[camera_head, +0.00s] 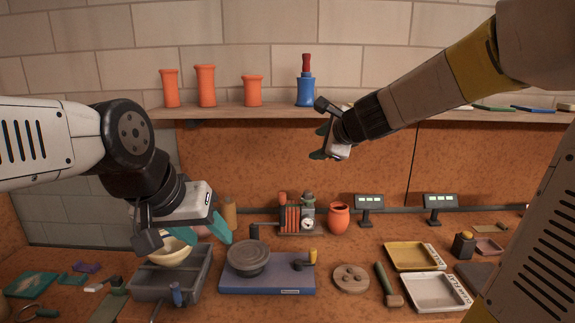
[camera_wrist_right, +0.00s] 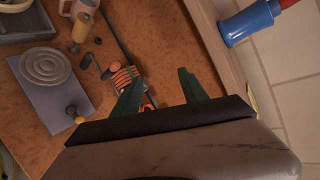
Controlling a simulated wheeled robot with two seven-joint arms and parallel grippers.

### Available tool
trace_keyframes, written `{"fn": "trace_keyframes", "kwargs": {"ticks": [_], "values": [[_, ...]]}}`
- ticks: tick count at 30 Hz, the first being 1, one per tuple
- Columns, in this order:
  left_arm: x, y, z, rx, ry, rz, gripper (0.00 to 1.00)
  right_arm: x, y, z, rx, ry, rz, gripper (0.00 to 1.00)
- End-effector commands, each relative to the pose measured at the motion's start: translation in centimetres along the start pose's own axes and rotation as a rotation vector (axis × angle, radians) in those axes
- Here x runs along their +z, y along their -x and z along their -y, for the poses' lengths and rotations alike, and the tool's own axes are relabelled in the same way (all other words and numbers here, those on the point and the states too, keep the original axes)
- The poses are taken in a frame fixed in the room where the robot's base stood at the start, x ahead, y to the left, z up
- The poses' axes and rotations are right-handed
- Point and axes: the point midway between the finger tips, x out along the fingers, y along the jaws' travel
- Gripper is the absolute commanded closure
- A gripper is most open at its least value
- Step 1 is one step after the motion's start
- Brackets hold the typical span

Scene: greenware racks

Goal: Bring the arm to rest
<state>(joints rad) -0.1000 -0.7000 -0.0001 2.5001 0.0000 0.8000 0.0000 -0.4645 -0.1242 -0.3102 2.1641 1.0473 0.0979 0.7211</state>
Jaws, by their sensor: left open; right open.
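My left gripper (camera_head: 203,230) is open above the grey tub at the left of the bench. Its teal fingers are near a cream bowl (camera_head: 170,252) that sits in or over the tub; I cannot tell whether they touch it. My right gripper (camera_head: 320,143) is raised in front of the back panel, just below the shelf edge. It is open, and in the right wrist view its two green fingers (camera_wrist_right: 162,90) stand apart with nothing between them. The right arm comes in from the upper right.
The grey tub (camera_head: 191,290) stands beside a blue board (camera_head: 265,286) bearing a round grey disc (camera_head: 248,257). A shelf (camera_head: 225,112) with orange vessels and a blue bottle (camera_head: 305,90) runs above. Yellow (camera_head: 392,262) and white (camera_head: 412,296) trays lie at the right.

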Motion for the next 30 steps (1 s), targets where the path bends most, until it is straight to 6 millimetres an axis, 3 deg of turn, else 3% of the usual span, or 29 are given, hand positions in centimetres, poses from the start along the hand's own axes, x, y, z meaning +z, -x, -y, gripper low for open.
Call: {"fn": "trace_keyframes", "kwargs": {"ticks": [1,5,9,12,18,30], "values": [[0.0,0.0,0.0,0.000,0.000,0.000,0.49,0.7,2.9,-1.2,0.026,0.178,0.055,0.49],[0.0,0.0,0.0,0.000,0.000,0.000,0.49,1.6,9.5,-6.9,0.137,0.717,0.169,0.49],[0.0,0.0,0.0,0.000,0.000,0.000,0.49,-0.6,15.3,-13.7,0.298,1.229,0.218,0.49],[0.0,0.0,0.0,0.000,0.000,0.000,0.49,-2.8,18.2,-16.9,0.415,1.475,0.226,0.49],[0.0,0.0,0.0,0.000,0.000,0.000,0.49,-5.2,20.7,-19.6,0.546,1.679,0.230,0.49],[0.0,0.0,0.0,0.000,0.000,0.000,0.49,-5.4,20.8,-19.6,0.551,1.689,0.231,0.49]]}}
